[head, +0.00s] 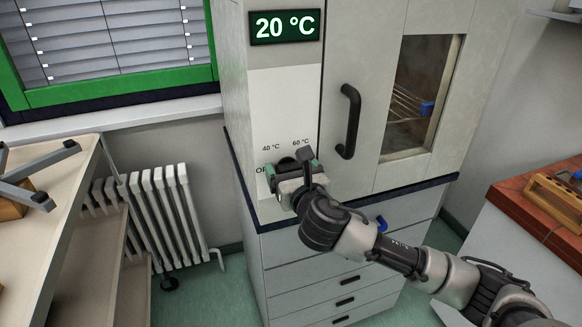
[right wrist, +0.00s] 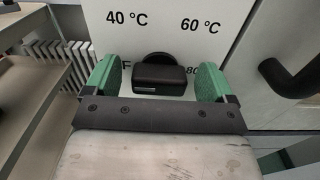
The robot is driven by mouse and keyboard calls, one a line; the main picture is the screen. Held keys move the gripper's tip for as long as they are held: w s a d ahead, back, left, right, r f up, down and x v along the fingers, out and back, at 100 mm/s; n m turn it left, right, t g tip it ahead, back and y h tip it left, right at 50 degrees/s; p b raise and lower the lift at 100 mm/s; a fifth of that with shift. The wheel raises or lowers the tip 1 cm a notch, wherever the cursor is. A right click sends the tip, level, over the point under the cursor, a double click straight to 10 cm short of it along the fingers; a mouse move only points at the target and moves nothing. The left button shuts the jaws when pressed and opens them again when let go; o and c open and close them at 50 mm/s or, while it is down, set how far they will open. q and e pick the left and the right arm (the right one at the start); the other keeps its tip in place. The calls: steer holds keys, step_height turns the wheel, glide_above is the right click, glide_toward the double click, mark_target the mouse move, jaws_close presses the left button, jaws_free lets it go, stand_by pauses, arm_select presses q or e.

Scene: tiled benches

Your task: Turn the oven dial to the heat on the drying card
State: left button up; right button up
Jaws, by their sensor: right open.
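The oven (head: 360,60) is a tall pale cabinet with a green display (head: 284,27) that reads 20 °C. Its black dial (right wrist: 160,78) sits on the white panel, with the marks 40 °C (right wrist: 126,18) and 60 °C (right wrist: 200,25) above it. The OFF and 80 marks are partly hidden by the fingers. My right gripper (head: 293,168) is open in front of the dial, its green fingers on either side of the dial's bar, with gaps on both sides in the right wrist view (right wrist: 160,76). I see no drying card. My left gripper is out of view.
The oven's black door handle (head: 348,121) is just right of my right gripper. Drawers (head: 335,270) are below the oven. A white radiator (head: 165,220) and a bench (head: 55,215) are at left. A brown bench (head: 535,215) with a wooden rack (head: 555,195) is at right.

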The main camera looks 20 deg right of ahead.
steer(key=c, duration=0.9)
